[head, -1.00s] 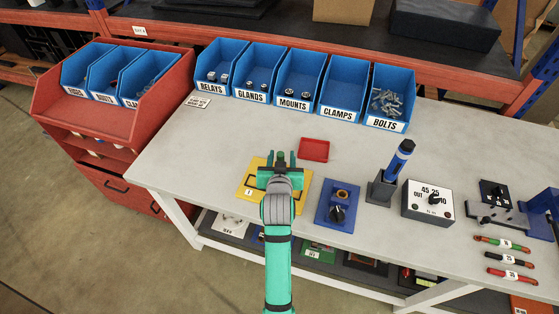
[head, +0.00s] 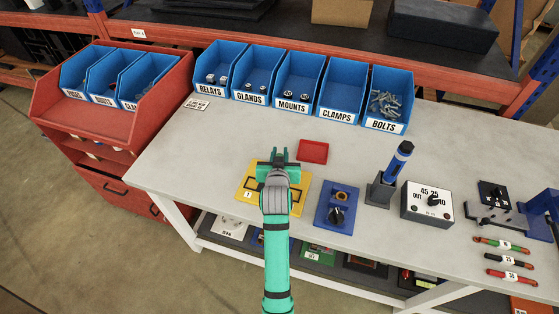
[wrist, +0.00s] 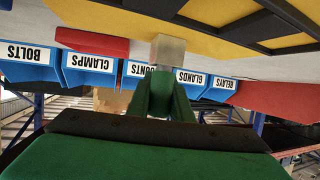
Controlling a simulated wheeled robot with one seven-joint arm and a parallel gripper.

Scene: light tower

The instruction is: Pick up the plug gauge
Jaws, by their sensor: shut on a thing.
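My gripper (head: 280,155) is over the far edge of the yellow plate (head: 246,190) on the workbench. In the wrist view its green fingers (wrist: 165,85) are shut on a pale grey block (wrist: 168,50), which stands out past the fingertips. In the head view my gripper hides this block. I cannot tell whether it is the plug gauge. Several rods with coloured ends, one of them black and red (head: 510,274), lie at the right front of the bench, away from my gripper.
A red tray (head: 313,151) lies just right of my gripper. A blue fixture (head: 337,218), a blue-handled tool (head: 399,158) in a dark stand and a grey dial box (head: 428,203) stand farther right. Blue bins (head: 340,90) line the back. The bench's left part is clear.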

